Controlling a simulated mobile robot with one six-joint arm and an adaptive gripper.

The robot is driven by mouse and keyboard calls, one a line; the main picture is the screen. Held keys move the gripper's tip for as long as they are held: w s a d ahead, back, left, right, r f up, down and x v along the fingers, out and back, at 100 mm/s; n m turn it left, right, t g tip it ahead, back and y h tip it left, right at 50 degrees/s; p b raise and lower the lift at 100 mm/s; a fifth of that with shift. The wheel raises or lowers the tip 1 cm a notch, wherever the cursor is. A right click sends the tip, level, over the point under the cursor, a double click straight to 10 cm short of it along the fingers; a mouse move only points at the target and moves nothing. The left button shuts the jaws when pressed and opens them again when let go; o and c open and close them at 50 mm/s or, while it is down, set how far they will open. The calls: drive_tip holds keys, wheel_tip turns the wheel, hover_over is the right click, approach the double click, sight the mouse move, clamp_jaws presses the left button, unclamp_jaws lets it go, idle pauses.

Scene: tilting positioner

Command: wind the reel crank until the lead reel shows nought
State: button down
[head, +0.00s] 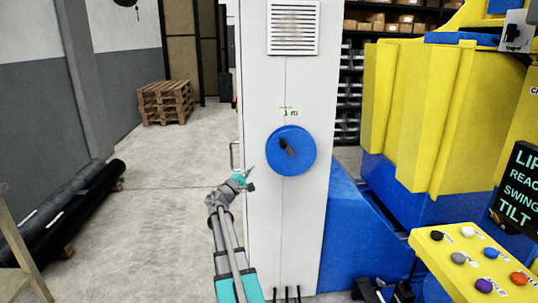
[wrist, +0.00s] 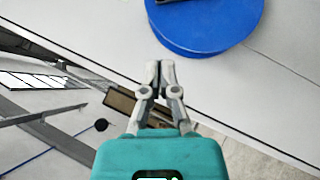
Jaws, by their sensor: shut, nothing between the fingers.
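The blue reel crank disc (head: 303,163) is mounted on the front of a white cabinet (head: 265,225). A dark crank handle (head: 287,147) sits on the disc, left of and above its middle. A small label (head: 291,113) above the disc seems to read "1 m". My gripper (head: 250,176) is shut and empty, just left of the disc and apart from it. In the wrist view my shut gripper (wrist: 160,66) points toward the blue disc (wrist: 205,35), whose upper part is cut off. A dark edge of the handle (wrist: 180,2) shows at the top.
A yellow button panel (head: 470,255) and a black screen reading "TILT" (head: 517,195) stand at the right. The large yellow and blue machine (head: 415,110) is behind. Wooden pallets (head: 165,102) and black rolls (head: 65,215) lie left. The floor between is clear.

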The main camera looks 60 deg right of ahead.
sight(288, 150)
drive_tip(key=p+x, duration=0.1)
drive_tip(key=x, duration=0.3)
drive_tip(key=s+p+x, duration=0.1)
drive_tip(key=p+x, duration=0.1)
drive_tip(key=x, duration=0.2)
drive_tip(key=p+x, duration=0.1)
drive_tip(key=x, duration=0.3)
drive_tip(key=shift+s+a+r+p, duration=0.15)
drive_tip(key=shift+s+r+p, duration=0.25)
drive_tip(key=shift+s+d+r, duration=0.15)
drive_tip(key=shift+s+d, duration=0.2)
drive_tip(key=shift+s, duration=0.05)
drive_tip(key=shift+s, duration=0.1)
